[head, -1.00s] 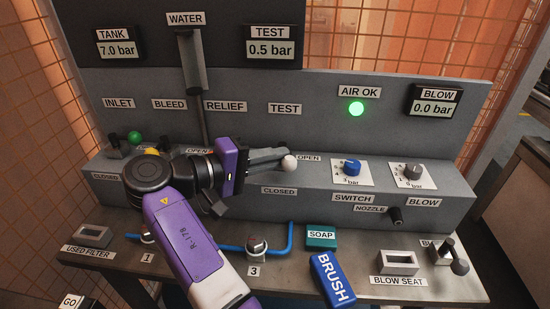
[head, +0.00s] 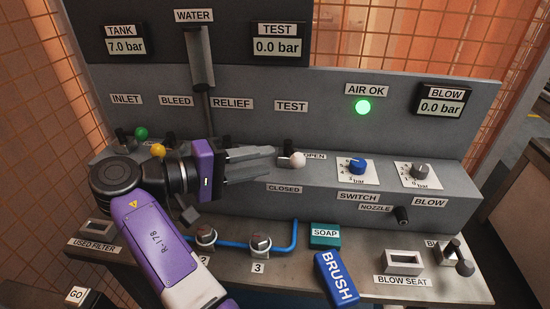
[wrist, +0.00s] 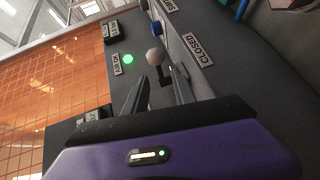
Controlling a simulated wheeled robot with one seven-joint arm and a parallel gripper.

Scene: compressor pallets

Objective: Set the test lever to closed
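The test lever has a white knob (head: 297,159) on a dark stem and stands on the grey ledge below the TEST label. The OPEN label (head: 315,156) is just right of the knob and the CLOSED label (head: 284,188) is below it. I cannot tell exactly which end the lever rests at. My gripper (head: 275,152) points right, with its fingertips just left of the lever. In the wrist view the fingers (wrist: 160,80) are apart with nothing held, and the knob (wrist: 154,57) shows just beyond the tips. The TEST display (head: 277,47) reads 0.0 bar.
My arm covers part of the ledge near the green (head: 141,132) and yellow (head: 158,150) knobs. The soap (head: 325,241) and brush (head: 337,279) lie on the bench in front.

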